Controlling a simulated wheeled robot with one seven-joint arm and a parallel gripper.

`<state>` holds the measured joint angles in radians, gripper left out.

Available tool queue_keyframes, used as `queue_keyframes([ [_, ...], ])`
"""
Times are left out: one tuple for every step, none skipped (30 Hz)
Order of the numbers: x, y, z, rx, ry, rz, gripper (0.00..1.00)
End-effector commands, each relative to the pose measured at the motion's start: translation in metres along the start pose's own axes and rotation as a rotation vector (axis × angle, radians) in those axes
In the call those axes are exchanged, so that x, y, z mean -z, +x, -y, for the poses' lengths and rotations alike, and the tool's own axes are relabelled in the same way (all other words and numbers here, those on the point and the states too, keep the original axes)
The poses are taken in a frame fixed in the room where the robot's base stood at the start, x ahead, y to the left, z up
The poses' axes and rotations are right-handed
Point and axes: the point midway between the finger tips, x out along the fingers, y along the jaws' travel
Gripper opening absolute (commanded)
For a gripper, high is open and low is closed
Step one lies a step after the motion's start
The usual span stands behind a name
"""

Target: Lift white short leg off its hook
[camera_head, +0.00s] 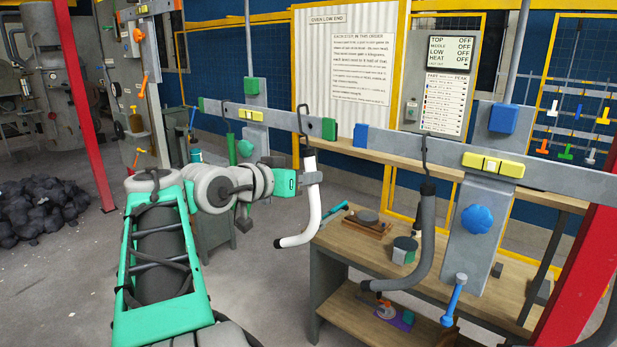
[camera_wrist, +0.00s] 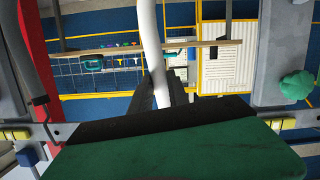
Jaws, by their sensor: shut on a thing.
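The white short leg (camera_head: 314,208) has a dark upper end and a bent lower end. It hangs upright below a dark hook (camera_head: 301,122) on the grey rail (camera_head: 280,119). Its top appears to meet the hook, but I cannot tell whether it still bears on it. My gripper (camera_head: 312,178) reaches in from the left and is shut on the leg's upper part. In the wrist view the white leg (camera_wrist: 151,45) runs between the dark fingers of my gripper (camera_wrist: 165,90). A large green surface fills the bottom of that view.
A dark grey longer leg (camera_head: 427,235) hangs from another hook (camera_head: 426,155) to the right. A wooden workbench (camera_head: 365,252) with small items stands below and behind. Red posts (camera_head: 82,100) stand at both sides. Open floor (camera_head: 257,290) lies below the white leg.

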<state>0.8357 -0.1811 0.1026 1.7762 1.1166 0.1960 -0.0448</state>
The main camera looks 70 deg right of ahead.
Motion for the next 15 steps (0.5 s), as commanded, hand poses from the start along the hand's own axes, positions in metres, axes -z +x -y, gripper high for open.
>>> queue_keyframes([
  [0.0,0.0,0.0,0.0,0.001,-0.001,0.0],
  [0.001,0.0,0.0,0.0,0.001,-0.001,0.0],
  [0.001,0.0,0.0,0.0,0.001,-0.001,0.0],
  [0.001,0.0,0.0,0.0,0.001,-0.001,0.0],
  [0.001,0.0,0.0,0.0,0.001,-0.001,0.0],
  [0.001,0.0,0.0,0.0,0.001,-0.001,0.0],
  [0.001,0.0,0.0,0.0,0.001,-0.001,0.0],
  [0.001,0.0,0.0,0.0,0.001,-0.001,0.0],
  [0.001,0.0,0.0,0.0,0.001,-0.001,0.0],
  [0.001,-0.001,0.0,0.0,0.001,-0.001,0.0],
  [0.001,-0.002,0.0,0.001,0.001,-0.001,0.0],
  [0.001,-0.004,0.001,0.002,0.001,-0.001,0.0],
  [0.0,-0.007,0.001,0.002,0.001,-0.002,0.0],
  [0.0,-0.009,0.001,0.002,0.001,-0.002,0.0],
  [0.0,-0.013,0.001,0.003,0.001,-0.002,0.0],
])
